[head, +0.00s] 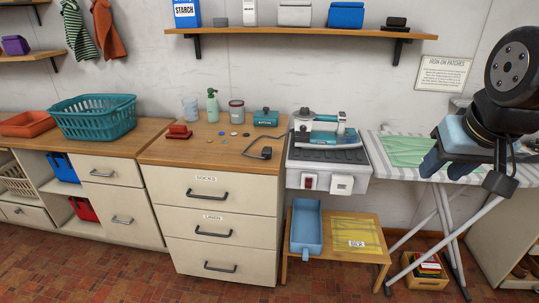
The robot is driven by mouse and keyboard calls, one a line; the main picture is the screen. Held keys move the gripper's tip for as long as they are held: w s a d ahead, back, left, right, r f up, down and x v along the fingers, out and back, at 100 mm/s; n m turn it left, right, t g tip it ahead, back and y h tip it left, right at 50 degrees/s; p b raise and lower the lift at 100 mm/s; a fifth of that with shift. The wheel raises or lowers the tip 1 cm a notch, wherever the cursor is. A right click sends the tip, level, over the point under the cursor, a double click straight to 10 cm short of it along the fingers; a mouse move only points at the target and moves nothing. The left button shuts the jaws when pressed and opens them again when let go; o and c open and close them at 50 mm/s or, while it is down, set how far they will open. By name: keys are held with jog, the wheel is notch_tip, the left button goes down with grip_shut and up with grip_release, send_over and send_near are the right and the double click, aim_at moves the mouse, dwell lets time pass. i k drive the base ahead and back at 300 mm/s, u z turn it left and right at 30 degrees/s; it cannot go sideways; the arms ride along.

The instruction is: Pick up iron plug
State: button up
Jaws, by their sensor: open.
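The iron plug (266,153) is dark and lies on the wooden counter near its front right part, with its dark cord curving beside it. The teal and white iron (325,130) rests on a grey and white station (328,162) just right of the counter. My gripper (465,172) is at the right, above the ironing board, far to the right of the plug. Its dark fingers are apart and nothing shows between them.
A red stapler-like object (178,132), several small discs, a teal box (266,118), a jar (236,111) and a spray bottle (212,105) stand behind or left of the plug. A wall shelf (300,33) overhangs. The striped ironing board (405,150) is at right.

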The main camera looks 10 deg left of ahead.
aim_at(267, 153)
jog(key=k, duration=0.5)
jog(key=z, duration=0.2)
jog(key=i, duration=1.5)
jog(key=u, duration=0.8)
jog(key=k, duration=0.85)
jog(key=u, duration=0.15)
jog(key=i, duration=0.9)
jog(key=z, duration=0.1)
